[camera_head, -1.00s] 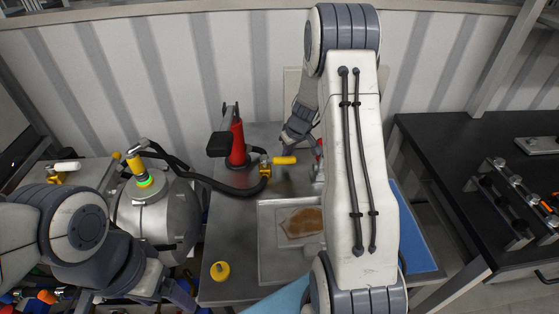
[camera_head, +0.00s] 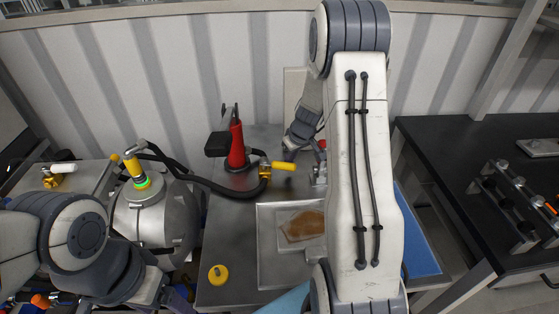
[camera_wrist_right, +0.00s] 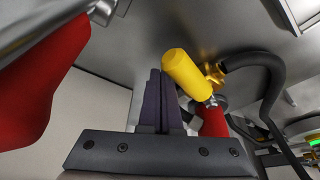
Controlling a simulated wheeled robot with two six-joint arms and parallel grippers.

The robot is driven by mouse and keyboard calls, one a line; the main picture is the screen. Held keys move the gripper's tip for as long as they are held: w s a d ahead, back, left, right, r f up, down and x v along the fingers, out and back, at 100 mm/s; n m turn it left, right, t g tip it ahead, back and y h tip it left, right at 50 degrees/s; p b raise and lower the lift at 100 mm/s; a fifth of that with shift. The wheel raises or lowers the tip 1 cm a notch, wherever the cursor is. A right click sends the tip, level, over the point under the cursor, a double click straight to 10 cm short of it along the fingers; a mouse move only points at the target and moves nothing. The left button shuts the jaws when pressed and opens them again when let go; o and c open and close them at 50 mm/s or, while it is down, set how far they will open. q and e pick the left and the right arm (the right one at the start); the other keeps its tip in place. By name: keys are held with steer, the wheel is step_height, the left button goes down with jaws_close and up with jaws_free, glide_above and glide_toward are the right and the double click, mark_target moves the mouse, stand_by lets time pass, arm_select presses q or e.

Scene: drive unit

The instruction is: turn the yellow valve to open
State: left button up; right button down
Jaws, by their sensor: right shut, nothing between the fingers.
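The yellow valve handle (camera_head: 284,166) points right from a brass fitting (camera_head: 265,172) on a black hose, beside a red stand (camera_head: 237,145) on the metal table. In the right wrist view, the yellow handle (camera_wrist_right: 186,75) is just right of my fingers, with the red stand behind. My right gripper (camera_head: 289,155) is just behind the handle in the head view, partly hidden by my arm. Its dark fingers (camera_wrist_right: 160,100) are together and empty in the wrist view. I cannot tell whether they touch the handle. My left gripper (camera_head: 182,301) is at the lower left, mostly hidden.
A metal tank (camera_head: 155,225) with a green-lit ring stands left of the table. A tray (camera_head: 268,268) with a brown piece and a yellow round knob (camera_head: 218,275) lie in front. A black bench (camera_head: 440,150) is at right. A corrugated wall closes off the back.

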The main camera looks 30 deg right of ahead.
mark_target(291, 166)
steer(key=shift+s+a+f+b, duration=0.1)
steer(key=shift+s+a+b, duration=0.15)
steer(key=shift+s+b, duration=0.4)
steer(key=shift+s+a, duration=0.1)
steer(key=shift+s+a+b, duration=0.25)
steer(key=shift+s+b, duration=0.1)
steer(key=shift+b, duration=0.1)
steer(key=shift+s+a, duration=0.2)
steer(key=shift+s, duration=0.1)
steer(key=shift+s+a+b, duration=0.6)
steer(key=shift+b, duration=0.1)
